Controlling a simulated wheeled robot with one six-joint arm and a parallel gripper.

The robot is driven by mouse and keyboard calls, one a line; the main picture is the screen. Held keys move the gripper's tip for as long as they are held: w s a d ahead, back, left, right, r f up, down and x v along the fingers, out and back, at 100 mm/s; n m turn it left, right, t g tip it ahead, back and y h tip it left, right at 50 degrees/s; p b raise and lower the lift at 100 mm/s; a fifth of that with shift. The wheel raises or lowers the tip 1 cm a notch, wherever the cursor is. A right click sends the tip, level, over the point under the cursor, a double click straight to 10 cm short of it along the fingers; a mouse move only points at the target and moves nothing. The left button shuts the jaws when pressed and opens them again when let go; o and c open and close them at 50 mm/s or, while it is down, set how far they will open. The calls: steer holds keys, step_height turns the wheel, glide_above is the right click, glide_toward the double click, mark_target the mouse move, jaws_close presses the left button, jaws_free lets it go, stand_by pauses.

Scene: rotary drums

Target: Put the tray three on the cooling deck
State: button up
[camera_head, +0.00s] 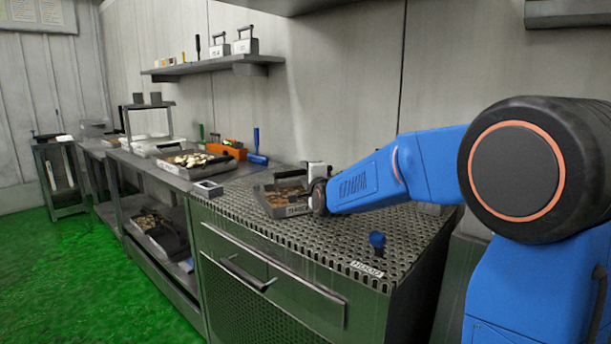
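A grey metal tray (289,211) with brownish contents sits on the perforated metal deck (300,240). A white label is on its front side, too small to read surely. My blue arm reaches in from the right. The end of my arm, with my gripper (316,190), is at the tray's right side. The fingers are hidden or too small to make out, so I cannot tell whether they are open or touching the tray. A white and dark object (315,171) stands just behind the arm's end.
A blue knob (377,240) stands near the deck's front right corner, above a small label. Another tray (196,160) with pale pieces lies on the counter to the left, near an orange box (228,149). A lower tray (151,224) sits on the shelf underneath. The deck's front is clear.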

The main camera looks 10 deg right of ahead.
steer(key=s, duration=1.1)
steer(key=shift+s+d, duration=0.2)
steer(key=shift+s, duration=0.2)
